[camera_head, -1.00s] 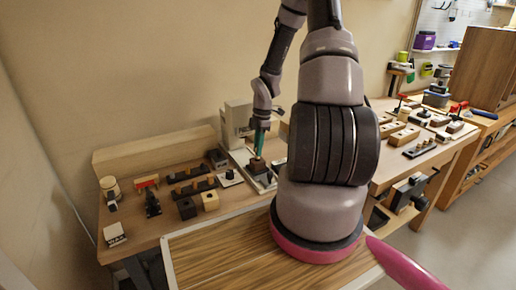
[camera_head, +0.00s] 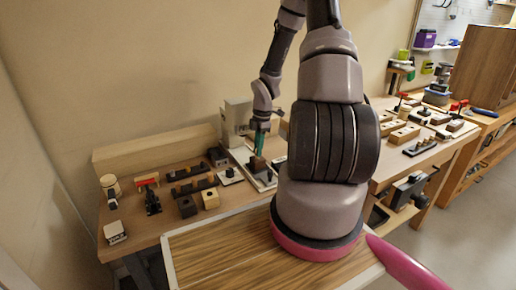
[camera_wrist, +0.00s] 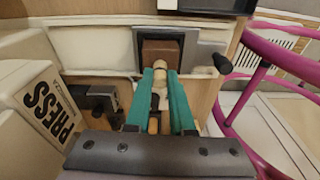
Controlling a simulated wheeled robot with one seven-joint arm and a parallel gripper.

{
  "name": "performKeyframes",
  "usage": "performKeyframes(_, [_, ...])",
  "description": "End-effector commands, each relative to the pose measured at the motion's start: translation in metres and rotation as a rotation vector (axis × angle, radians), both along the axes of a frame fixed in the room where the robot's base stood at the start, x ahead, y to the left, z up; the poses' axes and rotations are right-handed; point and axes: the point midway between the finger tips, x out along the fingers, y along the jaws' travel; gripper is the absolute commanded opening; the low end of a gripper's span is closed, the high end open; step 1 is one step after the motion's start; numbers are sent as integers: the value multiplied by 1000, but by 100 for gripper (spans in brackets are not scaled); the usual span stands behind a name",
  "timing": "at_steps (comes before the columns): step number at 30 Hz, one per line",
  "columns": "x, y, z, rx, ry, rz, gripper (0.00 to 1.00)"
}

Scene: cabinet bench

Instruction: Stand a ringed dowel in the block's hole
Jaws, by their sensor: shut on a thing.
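My gripper (camera_head: 259,145) is low over the back of the bench, its teal fingers pointing down beside a white upright machine. In the wrist view, my gripper (camera_wrist: 160,100) is shut on a pale, ringed dowel (camera_wrist: 159,76), held between the fingertips. A brown block (camera_wrist: 160,52) in a dark grey frame lies just beyond the dowel's end. A small brown block also shows right under the fingers in the head view (camera_head: 257,162). Its hole is not visible, and I cannot tell whether the dowel touches it.
A white box marked PRESS (camera_wrist: 42,105) stands close on the left in the wrist view. Pink curved bars (camera_wrist: 262,75) are on the right. A dark block (camera_head: 187,207) and a light wooden block (camera_head: 210,199) sit at the bench front, near dark racks (camera_head: 193,187).

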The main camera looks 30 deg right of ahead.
Motion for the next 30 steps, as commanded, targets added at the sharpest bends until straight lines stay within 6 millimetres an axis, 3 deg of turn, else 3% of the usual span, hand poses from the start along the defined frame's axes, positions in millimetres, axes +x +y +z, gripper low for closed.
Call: performKeyframes(30, [0, 0, -9, 0, -1, 0, 0])
